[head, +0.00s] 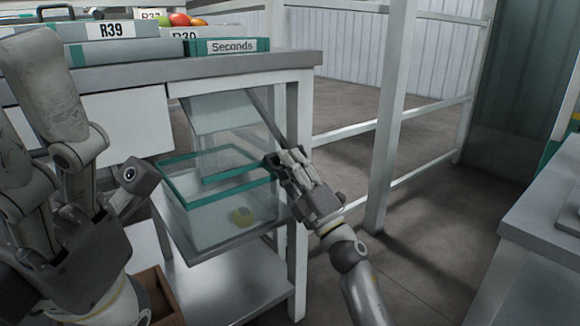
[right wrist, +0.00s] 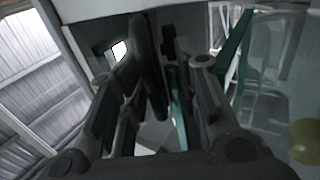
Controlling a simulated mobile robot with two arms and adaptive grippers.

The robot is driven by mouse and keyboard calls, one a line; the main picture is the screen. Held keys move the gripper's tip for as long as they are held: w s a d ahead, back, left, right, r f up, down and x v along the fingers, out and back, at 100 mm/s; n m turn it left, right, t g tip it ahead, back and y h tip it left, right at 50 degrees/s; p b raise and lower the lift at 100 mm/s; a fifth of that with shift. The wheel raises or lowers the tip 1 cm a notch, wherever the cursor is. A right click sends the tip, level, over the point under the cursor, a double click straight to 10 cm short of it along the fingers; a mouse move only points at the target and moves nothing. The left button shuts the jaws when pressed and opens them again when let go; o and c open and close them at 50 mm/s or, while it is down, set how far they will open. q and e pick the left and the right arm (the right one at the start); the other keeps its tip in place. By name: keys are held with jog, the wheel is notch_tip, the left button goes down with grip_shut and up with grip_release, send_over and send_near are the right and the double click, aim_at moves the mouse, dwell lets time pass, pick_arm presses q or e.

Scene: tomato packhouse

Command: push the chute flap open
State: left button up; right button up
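A pale, slanted panel (head: 216,114), which looks like the chute flap, hangs under the bench top. I cannot tell how far open it is. My right gripper (head: 282,160) is at the bin's right rim, below and right of the panel; contact is unclear. In the right wrist view its fingers (right wrist: 165,62) are close together, with a narrow gap. My left gripper (head: 40,95) is large and near the camera at the left, away from the panel, its opening unclear.
A grey bench (head: 292,62) holds crates, including one marked Seconds (head: 228,46). Its front leg (head: 298,235) stands beside my right gripper. White posts and rails (head: 388,120) are to the right. Another bench (head: 545,218) is at the far right. The floor between is clear.

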jog(key=shift+s+d+f, duration=0.2)
jog(key=shift+s+f, duration=0.15)
jog(key=shift+s, duration=0.05)
jog(key=v, duration=1.1)
jog(key=shift+r, duration=0.1)
